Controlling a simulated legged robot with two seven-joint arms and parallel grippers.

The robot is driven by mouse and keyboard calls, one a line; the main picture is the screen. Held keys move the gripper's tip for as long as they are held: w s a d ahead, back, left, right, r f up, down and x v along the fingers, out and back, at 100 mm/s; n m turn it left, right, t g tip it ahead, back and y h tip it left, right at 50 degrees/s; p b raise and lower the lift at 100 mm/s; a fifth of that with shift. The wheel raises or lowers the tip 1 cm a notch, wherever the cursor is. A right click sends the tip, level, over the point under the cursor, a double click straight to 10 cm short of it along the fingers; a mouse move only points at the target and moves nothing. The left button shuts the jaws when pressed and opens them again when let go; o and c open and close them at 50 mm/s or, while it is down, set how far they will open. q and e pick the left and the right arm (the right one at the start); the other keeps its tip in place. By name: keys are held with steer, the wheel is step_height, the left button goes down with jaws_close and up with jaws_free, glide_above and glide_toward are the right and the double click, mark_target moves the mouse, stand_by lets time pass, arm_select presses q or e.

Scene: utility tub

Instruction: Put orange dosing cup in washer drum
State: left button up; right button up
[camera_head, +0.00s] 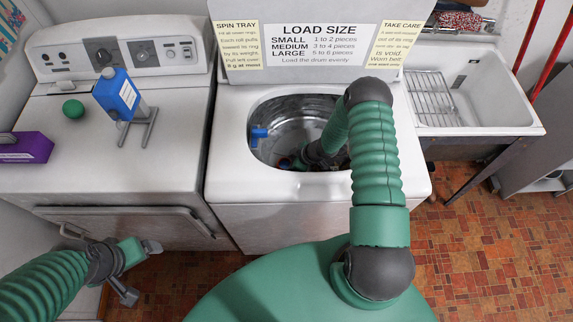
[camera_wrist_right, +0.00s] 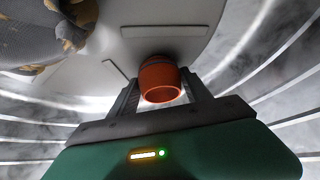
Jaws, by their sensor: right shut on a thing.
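The orange dosing cup (camera_wrist_right: 160,82) shows in the right wrist view between the two dark fingers of my right gripper (camera_wrist_right: 160,88), which is shut on it. The washer drum (camera_head: 300,108) is open at the top in the head view. My right arm reaches down through its opening, and my right gripper (camera_head: 289,163) is low inside, small and dark there. I cannot tell whether the cup touches the drum floor. The ribbed drum wall (camera_wrist_right: 285,75) surrounds it in the wrist view. My left gripper (camera_head: 141,271) is open and empty, in front of the left machine.
A grey and tan cloth (camera_wrist_right: 38,35) lies in the drum. A blue part (camera_head: 259,134) sits at the opening's left rim. A sink (camera_head: 480,110) stands right.

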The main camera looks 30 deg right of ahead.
steer(key=o, duration=1.3)
steer(key=shift+d+f, duration=0.1)
steer(key=shift+d, duration=0.2)
steer(key=shift+o, duration=0.3)
steer(key=shift+a, duration=0.1)
steer(key=shift+a+r, duration=0.3)
steer(key=shift+a, duration=0.1)
steer(key=d+p+v, duration=0.1)
steer(key=v, duration=1)
steer(key=w+a+r+m+h, duration=0.1)
steer(key=w+r+m+h, duration=0.2)
steer(key=r, duration=0.7)
steer(key=s+a+r+m+g+h, duration=0.1)
steer(key=s+a+r+m, duration=0.3)
steer(key=s+a+r, duration=0.7)
steer(key=s+a+g, duration=0.1)
steer(key=s+a, duration=0.1)
steer(key=shift+s+a+g, duration=0.25)
steer(key=shift+a+g, duration=0.05)
steer(key=shift+a, duration=0.1)
